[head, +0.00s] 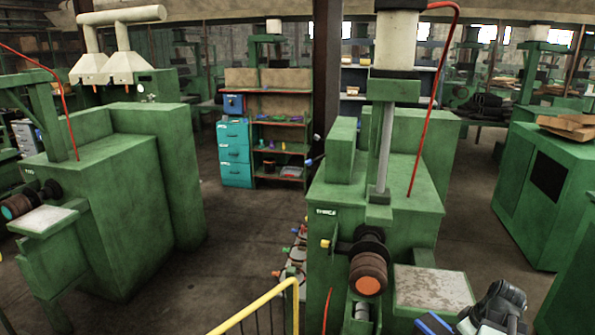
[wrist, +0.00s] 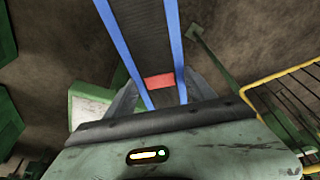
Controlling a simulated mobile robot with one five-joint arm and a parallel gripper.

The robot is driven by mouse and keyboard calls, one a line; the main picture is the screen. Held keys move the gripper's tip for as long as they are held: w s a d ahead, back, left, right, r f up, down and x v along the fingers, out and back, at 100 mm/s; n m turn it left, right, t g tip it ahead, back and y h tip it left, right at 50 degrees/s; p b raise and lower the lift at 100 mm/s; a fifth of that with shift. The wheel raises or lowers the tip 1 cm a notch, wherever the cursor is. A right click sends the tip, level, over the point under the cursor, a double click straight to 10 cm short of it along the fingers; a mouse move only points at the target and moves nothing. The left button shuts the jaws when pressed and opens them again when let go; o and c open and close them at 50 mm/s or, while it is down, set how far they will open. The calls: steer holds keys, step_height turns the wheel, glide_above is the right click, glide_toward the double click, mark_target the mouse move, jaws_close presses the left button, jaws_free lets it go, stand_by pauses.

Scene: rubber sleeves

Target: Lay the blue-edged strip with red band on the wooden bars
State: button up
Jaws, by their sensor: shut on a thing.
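The strip (wrist: 140,40) is dark with blue edges and a red band (wrist: 159,81) across it. In the wrist view it runs from the top edge down between the fingers of my gripper (wrist: 162,92), which is shut on it near the red band. In the head view, a blue-edged end of the strip (head: 434,324) shows at the bottom right, beside my dark gripper (head: 500,309), partly cut off by the frame. I cannot make out the wooden bars in either view.
A green machine (head: 375,215) with a pale worn plate (head: 434,287) stands just left of my gripper. A yellow rail (head: 255,307) is at the bottom centre; a yellow wire rack (wrist: 285,85) is at right in the wrist view. Open floor (head: 235,235) lies between the machines.

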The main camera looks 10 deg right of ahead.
steer(key=shift+s+d+f+b, duration=0.15)
steer(key=shift+s+f+b, duration=0.4)
steer(key=shift+b, duration=0.2)
steer(key=b+x, duration=0.4)
steer(key=x, duration=0.1)
steer(key=shift+s, duration=0.2)
